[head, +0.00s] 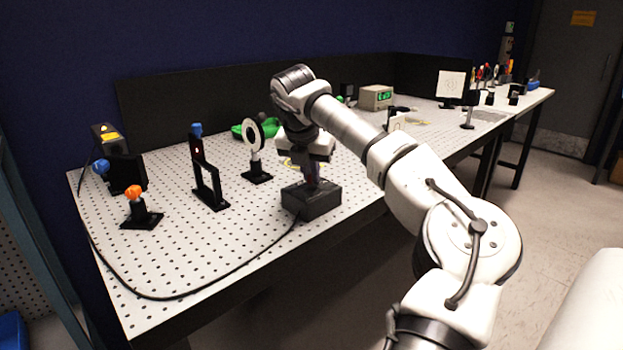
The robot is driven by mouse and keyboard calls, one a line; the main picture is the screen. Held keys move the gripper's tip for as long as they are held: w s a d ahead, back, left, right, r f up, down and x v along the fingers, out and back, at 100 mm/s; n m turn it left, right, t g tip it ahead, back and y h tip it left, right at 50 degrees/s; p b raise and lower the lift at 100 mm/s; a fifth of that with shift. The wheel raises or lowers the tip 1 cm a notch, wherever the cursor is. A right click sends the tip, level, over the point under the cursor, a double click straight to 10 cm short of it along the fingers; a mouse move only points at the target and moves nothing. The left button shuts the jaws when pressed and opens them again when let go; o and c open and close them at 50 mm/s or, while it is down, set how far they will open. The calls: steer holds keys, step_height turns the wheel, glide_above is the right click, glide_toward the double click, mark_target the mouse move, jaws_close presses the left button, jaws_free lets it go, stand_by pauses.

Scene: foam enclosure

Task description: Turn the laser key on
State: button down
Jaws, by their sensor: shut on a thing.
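A small black box (311,203), which looks like the laser key's control box, sits near the front edge of the perforated white table. A black cable runs from it across the table to the left. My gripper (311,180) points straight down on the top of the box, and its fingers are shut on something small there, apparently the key. The key is hidden between the fingers, so its turn angle cannot be told. A black laser-like unit with a yellow label (105,132) stands at the far left corner.
Left of my gripper stand a round white optic on a post (254,148), a tall black mount (205,172) and an orange-knobbed mount (136,208). Behind are a green object (243,130) and a meter with a green display (376,97). The table's front left is mostly clear.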

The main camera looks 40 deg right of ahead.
steer(key=m+g, duration=0.1)
steer(key=m, duration=0.1)
steer(key=m+g+b, duration=0.1)
steer(key=m, duration=0.2)
steer(key=shift+w+h, duration=0.2)
steer(key=shift+h, duration=0.1)
stand_by(0.5)
steer(key=c, duration=1.5)
jaws_free()
steer(key=shift+c, duration=0.2)
steer(key=shift+r, duration=0.1)
steer(key=p+v, duration=0.1)
steer(key=v, duration=1.2)
steer(key=shift+a+r, duration=0.15)
steer(key=shift+r, duration=0.2)
